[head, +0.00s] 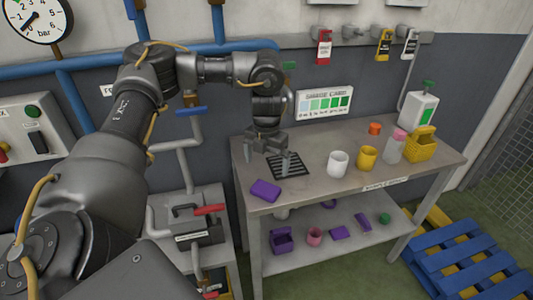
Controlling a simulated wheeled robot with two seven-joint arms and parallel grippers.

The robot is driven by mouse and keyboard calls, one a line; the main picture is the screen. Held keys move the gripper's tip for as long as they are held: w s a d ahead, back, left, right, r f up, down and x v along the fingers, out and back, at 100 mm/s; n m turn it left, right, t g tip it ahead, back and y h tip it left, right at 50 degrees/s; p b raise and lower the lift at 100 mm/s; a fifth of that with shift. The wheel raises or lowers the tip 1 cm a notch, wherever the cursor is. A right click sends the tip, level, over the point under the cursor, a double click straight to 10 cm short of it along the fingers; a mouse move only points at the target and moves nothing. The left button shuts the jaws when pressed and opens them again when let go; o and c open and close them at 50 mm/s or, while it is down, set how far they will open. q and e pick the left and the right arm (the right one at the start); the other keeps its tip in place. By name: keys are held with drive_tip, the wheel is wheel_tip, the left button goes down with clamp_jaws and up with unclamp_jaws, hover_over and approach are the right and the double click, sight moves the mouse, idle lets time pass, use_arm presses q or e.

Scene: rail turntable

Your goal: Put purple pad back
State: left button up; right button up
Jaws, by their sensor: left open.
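A purple pad (265,190) lies flat on the table top (310,187), near its front left corner. My left gripper (266,173) is open and points down just behind the pad, with its fingers beside a dark grille (289,165) set on the table. The gripper looks empty and apart from the pad. More purple things lie on the lower shelf: a purple basket (282,240), a flat purple piece (338,232) and another purple piece (363,221). My right gripper is not in view.
A blue pallet (465,258) lies on the floor at right.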

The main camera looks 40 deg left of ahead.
use_arm(q)
drive_tip(key=shift+r, duration=1.35)
